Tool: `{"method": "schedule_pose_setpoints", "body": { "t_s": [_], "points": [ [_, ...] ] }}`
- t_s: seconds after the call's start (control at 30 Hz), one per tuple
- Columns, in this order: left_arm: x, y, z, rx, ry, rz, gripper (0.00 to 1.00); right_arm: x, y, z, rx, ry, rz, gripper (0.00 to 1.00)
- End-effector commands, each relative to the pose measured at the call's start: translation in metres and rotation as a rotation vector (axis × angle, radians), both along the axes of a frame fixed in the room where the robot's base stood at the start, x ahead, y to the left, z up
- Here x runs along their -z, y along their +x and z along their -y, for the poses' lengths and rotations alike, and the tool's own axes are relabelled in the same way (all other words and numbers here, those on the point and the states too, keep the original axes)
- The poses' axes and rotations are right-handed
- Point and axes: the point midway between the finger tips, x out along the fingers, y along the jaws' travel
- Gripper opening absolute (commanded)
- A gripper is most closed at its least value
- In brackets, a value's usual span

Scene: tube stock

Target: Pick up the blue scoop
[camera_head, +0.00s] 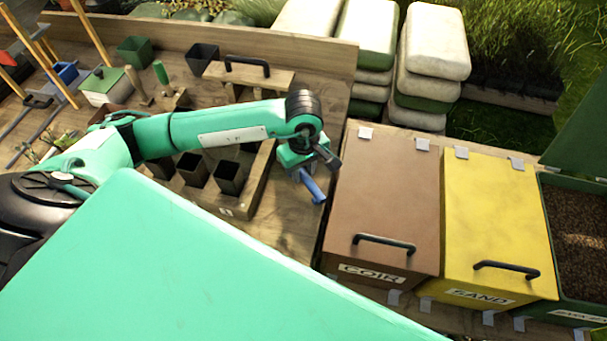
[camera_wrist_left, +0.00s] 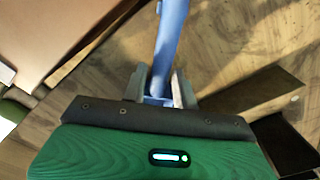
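The blue scoop (camera_head: 312,188) shows in the head view as a short blue piece sticking out below my left gripper (camera_head: 318,160), over the bench's right end. In the left wrist view its blue shaft (camera_wrist_left: 170,40) runs up from between the two grey fingers of the left gripper (camera_wrist_left: 161,88). The fingers lie close against both sides of the shaft, and the gripper looks shut on it. The scoop's far end is cut off by the top of the wrist view. My right gripper is not in view.
A brown COIR bin (camera_head: 385,200) and a yellow SAND bin (camera_head: 495,220), both lidded, stand right of the gripper. A wooden tray with dark pots (camera_head: 230,178) lies under my left arm. A wooden stand with a black handle (camera_head: 247,68) is behind it.

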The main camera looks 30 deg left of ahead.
Motion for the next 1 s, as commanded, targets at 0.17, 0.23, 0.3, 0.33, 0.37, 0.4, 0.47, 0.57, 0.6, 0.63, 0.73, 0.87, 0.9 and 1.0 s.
{"method": "schedule_pose_setpoints", "body": {
  "t_s": [0.17, 0.23, 0.3, 0.33, 0.37, 0.4, 0.47, 0.57, 0.6, 0.63, 0.73, 0.87, 0.9, 1.0],
  "points": [
    [0.0, 0.0, 0.0, 0.0, 0.0, 0.0, 0.0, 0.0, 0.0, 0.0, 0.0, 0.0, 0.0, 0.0],
    [-0.001, 0.0, 0.0, 0.0, -0.001, 0.001, 0.0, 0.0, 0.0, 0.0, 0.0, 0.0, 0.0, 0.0],
    [-0.001, 0.0, 0.0, 0.0, -0.001, 0.001, 0.0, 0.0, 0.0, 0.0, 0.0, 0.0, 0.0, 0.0],
    [-0.001, 0.0, 0.0, 0.0, -0.001, 0.001, 0.0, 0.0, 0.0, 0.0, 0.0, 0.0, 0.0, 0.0],
    [-0.001, 0.0, 0.0, 0.0, -0.001, 0.001, 0.0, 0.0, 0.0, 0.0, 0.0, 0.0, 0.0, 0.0],
    [-0.001, 0.0, 0.0, 0.0, -0.001, 0.001, 0.0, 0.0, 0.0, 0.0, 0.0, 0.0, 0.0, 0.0],
    [-0.002, 0.0, 0.0, 0.0, -0.001, 0.001, 0.0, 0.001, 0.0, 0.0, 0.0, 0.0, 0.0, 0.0],
    [-0.007, 0.001, 0.0, 0.0, -0.002, 0.003, 0.0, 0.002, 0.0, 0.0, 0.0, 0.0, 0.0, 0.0],
    [-0.01, 0.001, 0.0, -0.001, -0.002, 0.003, 0.0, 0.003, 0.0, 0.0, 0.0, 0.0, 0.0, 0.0],
    [-0.013, 0.001, 0.0, -0.001, -0.001, 0.004, 0.0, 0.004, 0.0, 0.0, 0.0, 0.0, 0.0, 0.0],
    [-0.026, 0.001, 0.0, 0.0, -0.001, 0.006, 0.0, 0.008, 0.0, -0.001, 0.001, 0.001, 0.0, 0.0],
    [-0.048, 0.001, 0.0, 0.0, -0.001, 0.005, 0.0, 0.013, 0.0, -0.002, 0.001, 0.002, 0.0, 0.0],
    [-0.056, 0.001, 0.0, 0.001, -0.001, 0.008, 0.0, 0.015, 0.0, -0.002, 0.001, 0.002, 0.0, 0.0],
    [-0.077, 0.002, 0.0, 0.0, -0.003, 0.007, 0.0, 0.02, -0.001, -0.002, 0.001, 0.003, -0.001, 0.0]
  ]
}}
